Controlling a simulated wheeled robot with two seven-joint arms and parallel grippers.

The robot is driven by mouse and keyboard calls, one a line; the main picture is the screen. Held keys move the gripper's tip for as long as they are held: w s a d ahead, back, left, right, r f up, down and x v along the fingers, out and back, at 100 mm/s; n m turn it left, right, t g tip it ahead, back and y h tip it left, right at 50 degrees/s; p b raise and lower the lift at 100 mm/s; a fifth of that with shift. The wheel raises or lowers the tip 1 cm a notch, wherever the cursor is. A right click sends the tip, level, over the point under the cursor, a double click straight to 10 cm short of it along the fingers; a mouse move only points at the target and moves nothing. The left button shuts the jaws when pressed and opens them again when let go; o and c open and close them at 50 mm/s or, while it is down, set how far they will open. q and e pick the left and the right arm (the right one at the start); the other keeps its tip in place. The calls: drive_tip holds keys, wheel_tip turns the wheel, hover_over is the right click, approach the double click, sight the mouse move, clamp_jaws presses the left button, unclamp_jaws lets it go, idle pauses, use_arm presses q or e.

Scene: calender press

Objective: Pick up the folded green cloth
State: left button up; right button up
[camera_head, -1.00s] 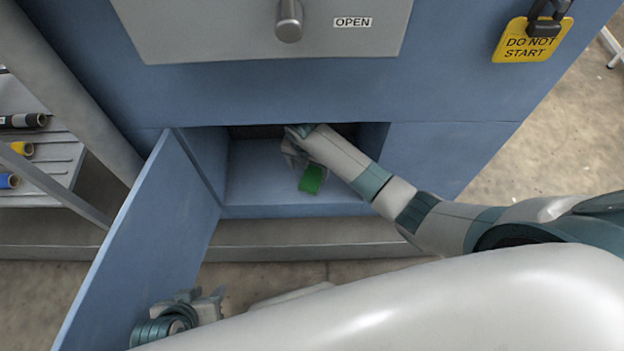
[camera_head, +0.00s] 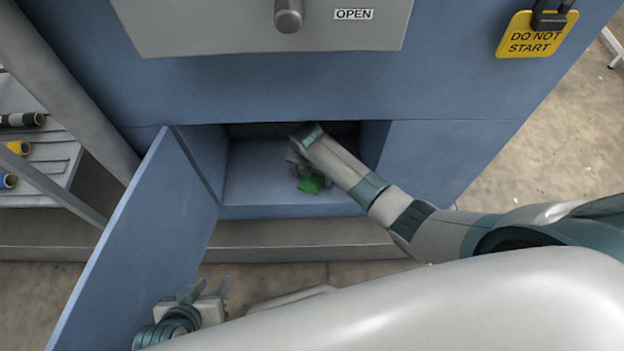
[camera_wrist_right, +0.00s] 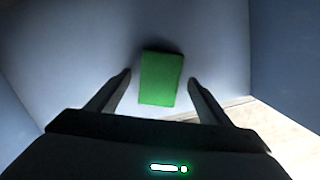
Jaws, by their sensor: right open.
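The folded green cloth (camera_head: 311,184) lies on the floor of an open compartment (camera_head: 245,185) in the blue machine. In the right wrist view the cloth (camera_wrist_right: 161,78) is a green rectangle between and a little beyond the fingertips. My right gripper (camera_head: 303,177) is inside the compartment at the cloth, partly covering it in the head view. In the right wrist view the right gripper (camera_wrist_right: 158,78) is open, with a finger on each side of the cloth and gaps between. My left gripper (camera_head: 205,290) is low at the left, outside the compartment; its fingertips look apart.
The compartment's blue door (camera_head: 135,250) stands open on the left. Side walls and a top edge close in around my right arm. A grey panel (camera_head: 265,25) with a knob is above, and a yellow tag (camera_head: 535,35) hangs at upper right. A rack (camera_head: 40,165) stands left.

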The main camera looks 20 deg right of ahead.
sight(312, 183)
use_arm(q)
drive_tip(key=shift+s, duration=0.2)
use_arm(e)
drive_tip(key=shift+c, duration=0.6)
drive_tip(key=c, duration=1.1)
use_arm(q)
drive_tip(key=shift+w, duration=0.2)
use_arm(e)
drive_tip(key=shift+r, duration=0.1)
